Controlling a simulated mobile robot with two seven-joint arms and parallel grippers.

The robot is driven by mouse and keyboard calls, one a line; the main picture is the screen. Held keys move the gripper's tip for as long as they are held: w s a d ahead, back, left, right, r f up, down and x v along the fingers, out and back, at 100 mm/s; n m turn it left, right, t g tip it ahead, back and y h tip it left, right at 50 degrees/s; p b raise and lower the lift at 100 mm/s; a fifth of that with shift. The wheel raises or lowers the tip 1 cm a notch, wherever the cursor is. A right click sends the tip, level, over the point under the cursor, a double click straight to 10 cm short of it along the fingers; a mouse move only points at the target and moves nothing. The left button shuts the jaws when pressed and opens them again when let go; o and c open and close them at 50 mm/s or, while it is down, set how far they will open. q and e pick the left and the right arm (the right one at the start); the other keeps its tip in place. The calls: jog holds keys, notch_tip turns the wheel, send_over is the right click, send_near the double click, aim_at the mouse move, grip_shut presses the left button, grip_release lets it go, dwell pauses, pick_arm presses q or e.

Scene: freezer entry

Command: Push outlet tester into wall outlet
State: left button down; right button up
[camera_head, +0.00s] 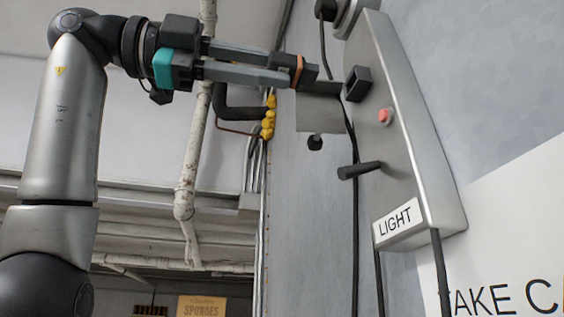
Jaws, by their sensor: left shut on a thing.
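My left gripper (297,75) comes in from the left, its two long grey fingers pointing right. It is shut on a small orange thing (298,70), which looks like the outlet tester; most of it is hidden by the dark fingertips. To the right, on a grey metal panel (405,150), is a black square socket-like piece (357,84), likely the wall outlet. The fingertips are left of it and slightly higher in the picture, with a visible gap. I cannot tell the depth between them. My right gripper is not in view.
The panel carries a red button (385,116), a black lever (358,170) and a LIGHT label (398,218). Black cables run down beside it. A grey plate (320,113) sits just below the fingertips. Pipes and yellow fittings (268,118) are behind.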

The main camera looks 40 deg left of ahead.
aim_at(316, 78)
pick_arm(q)
jog(key=shift+s, duration=0.25)
jog(key=shift+w+d, duration=0.25)
jog(key=shift+w, duration=0.35)
jog(key=shift+x, duration=1.25)
jog(key=shift+d, duration=0.1)
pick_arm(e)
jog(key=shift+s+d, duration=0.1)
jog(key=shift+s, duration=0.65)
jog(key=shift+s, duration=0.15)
pick_arm(q)
jog(key=shift+x, duration=1.45)
